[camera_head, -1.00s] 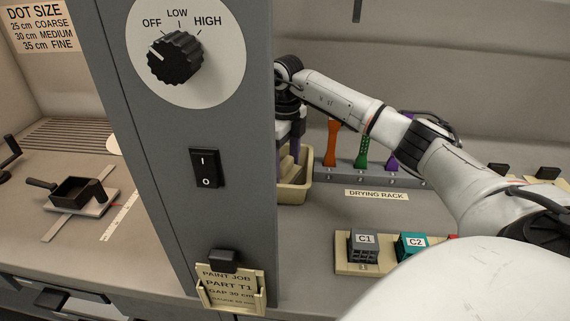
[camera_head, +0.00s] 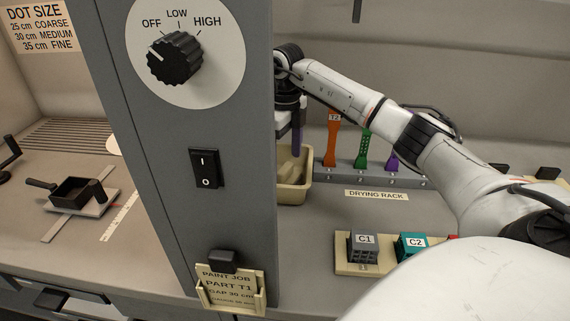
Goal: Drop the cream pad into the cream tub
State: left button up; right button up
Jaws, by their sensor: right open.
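The cream tub (camera_head: 302,188) stands on the bench just right of the grey panel, which hides its left part. My right gripper (camera_head: 290,148) points down over the tub. It is open, with one dark purple finger showing and the rest behind the panel edge. A cream shape (camera_head: 290,168) shows inside the tub below the finger; it may be the cream pad, but I cannot tell it surely from the tub's inner wall. My left gripper is not in view.
The grey panel (camera_head: 212,240) with a dial and switch stands left of the tub. A drying rack (camera_head: 345,171) with orange, green and purple pieces stands to the right. A cream tray (camera_head: 342,258) holds C1 and C2 blocks in front. Bench between them is clear.

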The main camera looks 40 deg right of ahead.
aim_at(285, 167)
notch_tip(285, 167, up, 10)
dwell(0.3)
dwell(0.5)
